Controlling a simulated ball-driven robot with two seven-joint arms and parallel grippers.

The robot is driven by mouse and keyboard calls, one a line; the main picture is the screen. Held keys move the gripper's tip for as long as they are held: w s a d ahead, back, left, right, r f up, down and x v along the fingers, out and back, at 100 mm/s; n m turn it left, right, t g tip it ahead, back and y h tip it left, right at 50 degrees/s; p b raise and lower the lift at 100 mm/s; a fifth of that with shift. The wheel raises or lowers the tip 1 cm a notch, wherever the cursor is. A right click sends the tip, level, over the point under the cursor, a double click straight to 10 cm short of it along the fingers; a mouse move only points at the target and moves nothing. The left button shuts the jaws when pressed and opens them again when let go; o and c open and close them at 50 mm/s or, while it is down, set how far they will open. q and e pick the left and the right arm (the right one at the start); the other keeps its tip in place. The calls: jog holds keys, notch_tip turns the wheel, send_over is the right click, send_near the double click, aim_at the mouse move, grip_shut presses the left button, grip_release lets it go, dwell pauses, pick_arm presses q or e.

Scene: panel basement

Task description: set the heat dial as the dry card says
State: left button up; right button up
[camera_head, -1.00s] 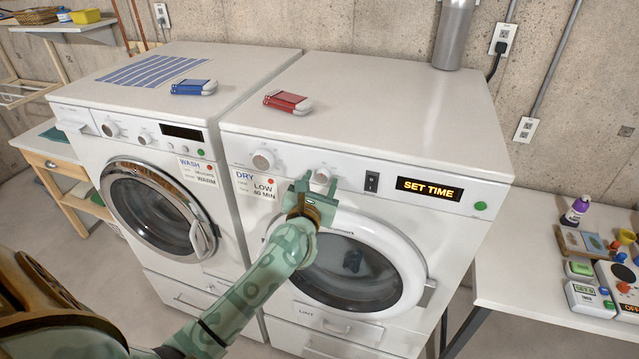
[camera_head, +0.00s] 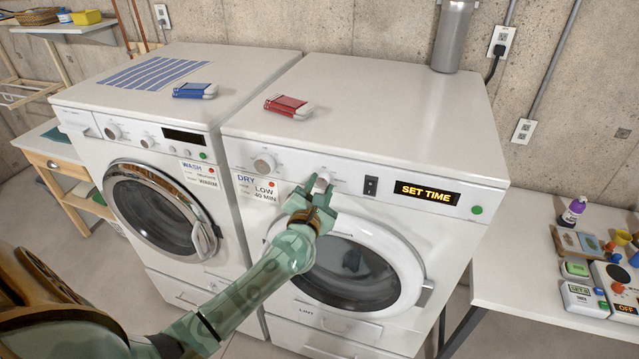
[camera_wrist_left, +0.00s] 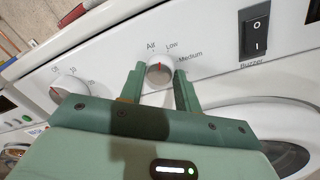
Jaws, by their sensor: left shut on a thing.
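The heat dial (camera_head: 323,180) is a round knob on the dryer's front panel. In the left wrist view the dial (camera_wrist_left: 159,74) has a red mark that points up, between the words Air and Low; Medium is printed further right. My left gripper (camera_head: 316,189) is shut on the dial, with one finger at each side of it. The dry card (camera_head: 258,188), with a red dot, is on the dryer front left of the gripper and reads DRY, LOW, 40 MIN. My right gripper is not in view.
Another knob (camera_head: 264,164) sits left of the heat dial. A black rocker switch (camera_head: 371,185) labelled Buzzer and a display (camera_head: 427,192) reading SET TIME are to its right. The washer (camera_head: 130,140) stands left. A side table (camera_head: 505,275) with small items is at right.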

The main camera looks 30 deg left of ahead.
pick_arm(q)
jog(key=shift+m+p, duration=1.05)
jog(key=shift+m, duration=1.05)
jog(key=o, duration=1)
jog(key=shift+c, duration=0.2)
jog(key=b+v, duration=0.1)
jog(key=v, duration=1.5)
jog(key=shift+s+f+b, duration=0.2)
jog(key=shift+f+b, duration=0.05)
jog(key=shift+b, duration=0.15)
jog(key=shift+m, duration=0.3)
